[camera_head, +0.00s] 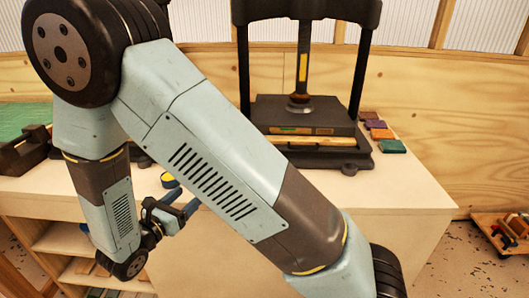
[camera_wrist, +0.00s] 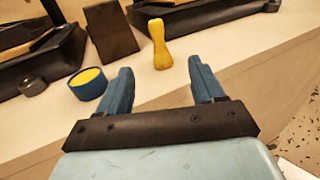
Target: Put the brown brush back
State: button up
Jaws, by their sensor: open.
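I cannot make out for sure which thing is the brown brush. In the wrist view a dark brown block (camera_wrist: 112,30) stands on the bench top beyond my fingers. A yellow handle-shaped piece (camera_wrist: 159,45) is to its right, beyond the gap between my fingers; whether it belongs to a brush I cannot tell. My gripper (camera_wrist: 161,84) is open, with nothing between its blue fingers. In the head view my gripper (camera_head: 180,209) is at the bench's front edge, partly behind my arm. A blue round tin with a yellow top (camera_wrist: 88,83) is left of my fingers; it also shows in the head view (camera_head: 169,181).
A black press (camera_head: 305,112) stands on the pale bench (camera_head: 400,192). Several coloured blocks (camera_head: 391,146) lie right of it.

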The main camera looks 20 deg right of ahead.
jog(key=s+d+r+m+g+y, duration=0.1)
jog(key=d+r+m+g, duration=0.35)
jog(key=d, duration=0.25)
jog(key=s+d+r+m+g, duration=0.2)
jog(key=d+r+m+g, duration=0.1)
jog(key=d+m, duration=0.25)
jog(key=s+d+r+m+g+y, duration=0.1)
jog(key=d+r+m+g, duration=0.3)
jog(key=d, duration=0.4)
jog(key=s+d+r+m+t+y, duration=0.2)
jog(key=s+d+r+m+y, duration=0.1)
jog(key=s+r+m+y, duration=0.2)
jog(key=s+d+r+m+t+y, duration=0.2)
jog(key=s+d+r+m+y, duration=0.1)
jog(key=s+r+m+y, duration=0.2)
notch_tip(320, 180, up, 2)
jog(key=s+m, duration=0.2)
jog(key=m, duration=0.1)
jog(key=shift+s+d+r, duration=0.15)
jog(key=shift+s+d, duration=0.15)
jog(key=shift+s, duration=0.05)
